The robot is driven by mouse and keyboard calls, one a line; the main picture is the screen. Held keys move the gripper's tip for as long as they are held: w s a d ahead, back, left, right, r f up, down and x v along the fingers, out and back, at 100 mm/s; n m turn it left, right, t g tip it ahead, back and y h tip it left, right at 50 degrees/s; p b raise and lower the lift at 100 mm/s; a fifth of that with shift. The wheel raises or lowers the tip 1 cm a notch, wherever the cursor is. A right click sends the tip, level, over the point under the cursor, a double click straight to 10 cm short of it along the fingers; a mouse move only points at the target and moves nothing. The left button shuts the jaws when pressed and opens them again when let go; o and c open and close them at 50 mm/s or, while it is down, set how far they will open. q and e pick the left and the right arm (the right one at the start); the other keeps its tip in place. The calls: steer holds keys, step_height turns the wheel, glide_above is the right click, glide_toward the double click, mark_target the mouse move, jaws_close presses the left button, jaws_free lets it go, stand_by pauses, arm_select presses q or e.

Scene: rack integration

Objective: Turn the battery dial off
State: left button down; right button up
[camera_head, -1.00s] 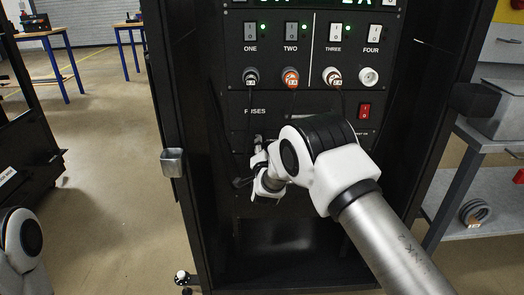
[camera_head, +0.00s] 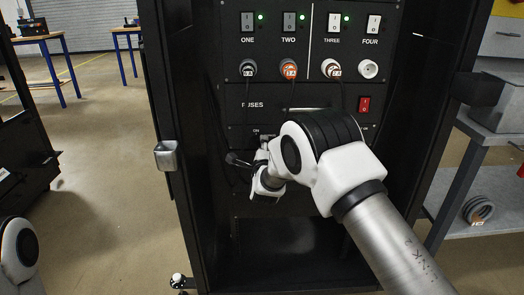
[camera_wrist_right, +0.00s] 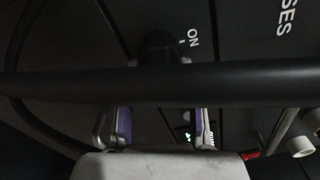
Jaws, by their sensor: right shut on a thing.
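The battery dial (camera_wrist_right: 160,48) shows in the right wrist view as a dark round knob beside a white ON label. A thick black cable crosses in front of it and hides part of it. My left gripper is out of view.
The rack panel (camera_head: 290,103) carries several white switches, plugs in sockets ONE, TWO and THREE, an empty socket FOUR (camera_head: 368,69) and a red switch (camera_head: 364,104). Rack side walls stand close on both sides. A grey shelf (camera_head: 465,215) is at the right.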

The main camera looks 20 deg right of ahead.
steer(key=shift+f+m+b, duration=0.25)
steer(key=shift+m+b, duration=0.25)
steer(key=shift+m, duration=0.7)
steer(key=o, duration=1.1)
steer(key=shift+a, duration=0.1)
steer(key=shift+o, duration=0.2)
steer(key=v, duration=1.2)
